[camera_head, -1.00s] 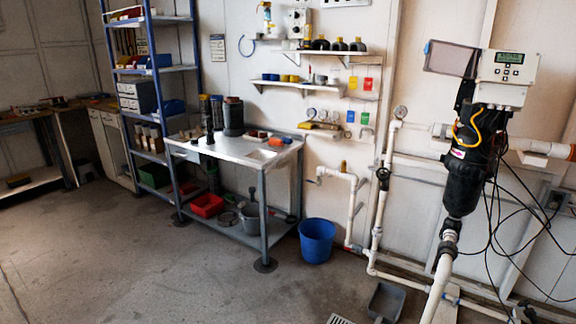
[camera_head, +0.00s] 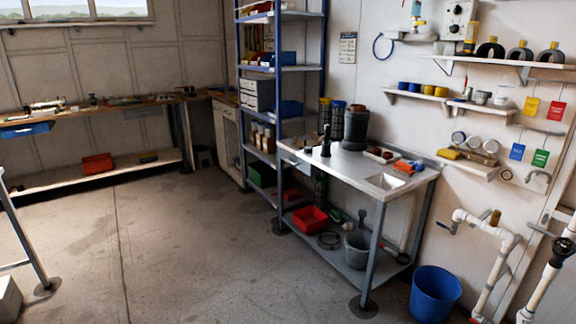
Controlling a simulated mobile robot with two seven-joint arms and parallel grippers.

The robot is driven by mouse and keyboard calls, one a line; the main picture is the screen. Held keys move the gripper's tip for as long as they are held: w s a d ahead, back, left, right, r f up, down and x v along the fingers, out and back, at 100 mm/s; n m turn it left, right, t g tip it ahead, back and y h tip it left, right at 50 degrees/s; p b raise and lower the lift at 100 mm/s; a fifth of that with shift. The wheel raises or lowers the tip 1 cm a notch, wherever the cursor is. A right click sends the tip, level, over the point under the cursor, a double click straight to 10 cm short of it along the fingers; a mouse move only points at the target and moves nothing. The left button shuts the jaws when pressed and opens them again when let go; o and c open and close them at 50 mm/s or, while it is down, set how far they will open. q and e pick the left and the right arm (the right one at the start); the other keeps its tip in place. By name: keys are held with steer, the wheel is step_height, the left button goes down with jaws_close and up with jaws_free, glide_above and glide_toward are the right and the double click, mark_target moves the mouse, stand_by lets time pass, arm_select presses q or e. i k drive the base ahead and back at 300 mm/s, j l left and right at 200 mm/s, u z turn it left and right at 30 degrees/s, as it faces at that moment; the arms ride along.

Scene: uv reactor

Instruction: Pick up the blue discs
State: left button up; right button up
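I cannot make out any loose blue discs for certain at this distance. On the metal table (camera_head: 345,168) stand dark upright cylinders; one has a flat blue top (camera_head: 338,104) and the one beside it a yellow top (camera_head: 324,101). On the wall shelf above, small blue cups (camera_head: 402,86) stand beside yellow ones. Neither of my grippers is in view.
A blue bucket (camera_head: 435,297) stands on the floor right of the table. A red bin (camera_head: 310,219) sits on the table's lower shelf. A blue shelving rack (camera_head: 326,50) stands behind left. A workbench (camera_head: 105,107) runs along the left wall. The middle floor is clear.

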mark_target(413, 88)
steer(key=i+u, duration=0.4)
steer(key=i, duration=0.85)
steer(key=i+z, duration=0.3)
steer(key=i, duration=0.3)
steer(key=i+j+z, duration=0.3)
steer(key=i, duration=0.3)
steer(key=i+j+z, duration=0.2)
steer(key=i+z, duration=0.15)
steer(key=i+j+z, duration=0.35)
steer(key=i, duration=0.2)
